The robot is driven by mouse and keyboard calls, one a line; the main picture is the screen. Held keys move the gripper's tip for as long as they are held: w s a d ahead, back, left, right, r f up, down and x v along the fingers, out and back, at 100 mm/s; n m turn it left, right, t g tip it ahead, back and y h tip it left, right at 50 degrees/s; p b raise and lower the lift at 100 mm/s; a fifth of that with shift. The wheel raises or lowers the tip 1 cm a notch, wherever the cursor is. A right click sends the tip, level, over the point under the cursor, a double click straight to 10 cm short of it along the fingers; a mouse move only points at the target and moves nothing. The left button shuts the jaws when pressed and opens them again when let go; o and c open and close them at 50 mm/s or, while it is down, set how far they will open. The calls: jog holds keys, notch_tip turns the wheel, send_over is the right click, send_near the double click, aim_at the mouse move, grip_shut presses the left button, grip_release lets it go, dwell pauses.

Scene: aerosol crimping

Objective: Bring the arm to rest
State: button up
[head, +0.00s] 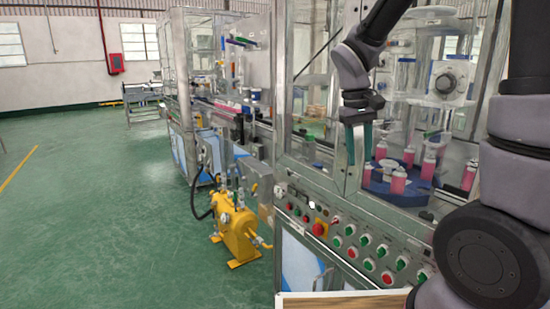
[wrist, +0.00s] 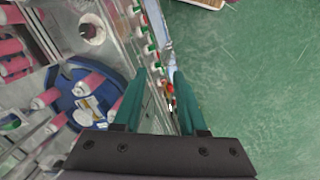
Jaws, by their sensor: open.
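My gripper (head: 357,160) hangs in front of the crimping machine's glazed front in the head view, fingers pointing down. In the wrist view my gripper (wrist: 160,85) shows two teal fingers spread apart with nothing between them. The row of control buttons (head: 345,240) lies on the sloped panel below the gripper. The gripper appears apart from the panel.
Pink bottles (head: 398,180) stand on a blue turntable (head: 405,196) behind the glass; the turntable also shows in the wrist view (wrist: 62,97). A yellow pump unit (head: 236,230) stands on the floor. The green floor (head: 100,220) at left is clear.

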jog(key=s+d+r+m+t+y, duration=0.2)
jog(key=s+r+m+t, duration=0.1)
jog(key=s+r, duration=0.2)
jog(key=s+d+r+m+t+y, duration=0.1)
jog(key=s+r+m+t, duration=0.2)
jog(key=s+r, duration=0.3)
notch_tip(320, 180, up, 3)
jog(key=shift+d+r+t+y, duration=0.1)
jog(key=shift+d+t+y, duration=0.3)
jog(key=shift+t, duration=0.2)
